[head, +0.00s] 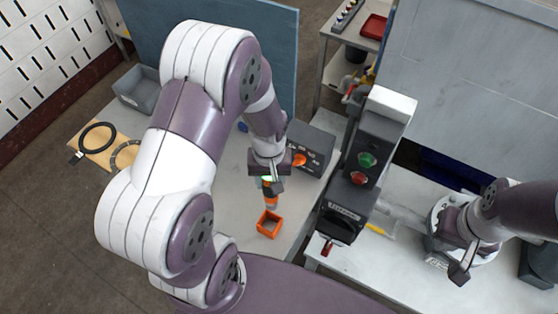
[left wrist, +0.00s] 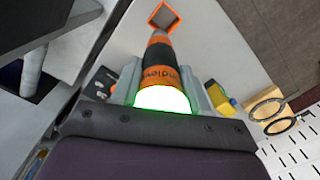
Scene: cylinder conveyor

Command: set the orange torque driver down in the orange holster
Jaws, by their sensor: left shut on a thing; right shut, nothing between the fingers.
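My left gripper (head: 269,184) is shut on the orange torque driver (head: 270,200), which hangs with its narrow end downward. In the left wrist view, the driver (left wrist: 156,66) sits between my left gripper's fingers (left wrist: 160,90), with a bright green-white glow at its near end. The orange holster (head: 264,232), a small open square box, stands on the table just below the driver in the head view. In the left wrist view the holster (left wrist: 171,26) shows beyond the driver's tip. The tip appears outside the opening; its height is unclear. My right gripper (head: 460,268) is shut and empty at the right.
A grey box with an orange knob (head: 312,148) stands behind the driver. A dark station with green and red buttons (head: 366,160) rises to the right of the holster. Black rings on a wooden board (head: 98,152) and a grey bin (head: 137,90) are at the left.

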